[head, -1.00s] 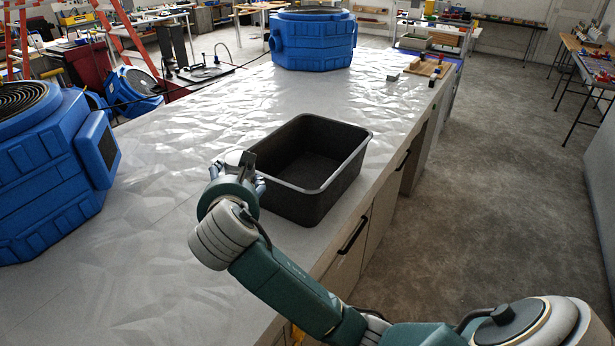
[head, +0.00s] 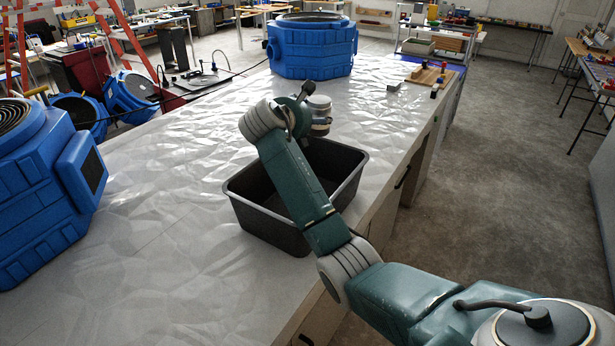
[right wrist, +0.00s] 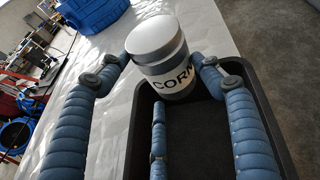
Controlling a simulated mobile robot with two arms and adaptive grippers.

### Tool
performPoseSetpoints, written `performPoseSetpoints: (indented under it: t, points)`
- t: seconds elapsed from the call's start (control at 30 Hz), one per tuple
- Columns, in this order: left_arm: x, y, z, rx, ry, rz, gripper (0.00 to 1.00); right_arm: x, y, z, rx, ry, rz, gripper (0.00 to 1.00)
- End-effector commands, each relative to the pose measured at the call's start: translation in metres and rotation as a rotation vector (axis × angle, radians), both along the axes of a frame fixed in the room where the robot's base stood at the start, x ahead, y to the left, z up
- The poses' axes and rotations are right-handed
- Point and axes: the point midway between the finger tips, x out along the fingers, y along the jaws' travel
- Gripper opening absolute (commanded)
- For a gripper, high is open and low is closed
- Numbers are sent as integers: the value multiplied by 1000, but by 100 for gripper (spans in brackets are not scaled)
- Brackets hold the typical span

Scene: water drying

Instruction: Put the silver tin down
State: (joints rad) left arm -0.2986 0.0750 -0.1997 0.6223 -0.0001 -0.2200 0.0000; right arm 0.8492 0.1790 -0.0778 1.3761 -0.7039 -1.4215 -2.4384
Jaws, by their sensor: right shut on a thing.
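The silver tin (right wrist: 158,58) shows in the right wrist view, with a grey lid and a white band lettered "CORN". My right gripper (right wrist: 164,66) is shut on it, with blue ribbed fingers on either side. The tin appears over the far end of the black bin (right wrist: 140,125), lid up and slightly tilted in the picture. In the head view my right gripper (head: 320,122) is above the far part of the bin (head: 262,222), partly hidden by my own wrist and arm. I cannot tell the exact gap between tin and bin. My left gripper is not in view.
The black bin stands on a pale faceted worktop (head: 150,250). A blue blower (head: 312,48) stands at the far end and another (head: 45,190) at the left. Small wooden items (head: 428,76) lie at the far right. The worktop left of the bin is clear.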

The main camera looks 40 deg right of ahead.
Motion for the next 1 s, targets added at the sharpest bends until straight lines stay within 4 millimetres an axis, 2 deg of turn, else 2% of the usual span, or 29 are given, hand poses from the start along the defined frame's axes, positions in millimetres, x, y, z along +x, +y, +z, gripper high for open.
performPoseSetpoints:
  t: [0.2,0.4,0.63,0.83,1.0]
  points:
    - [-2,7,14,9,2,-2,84,-1,0,-56,-2,3,1,16]
    - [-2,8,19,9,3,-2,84,0,0,-99,-2,1,2,16]
    - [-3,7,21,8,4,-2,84,0,0,-118,-3,-3,1,16]
    - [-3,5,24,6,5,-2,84,0,0,-148,-2,0,1,16]
    - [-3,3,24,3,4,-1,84,0,0,-156,-3,-4,2,16]
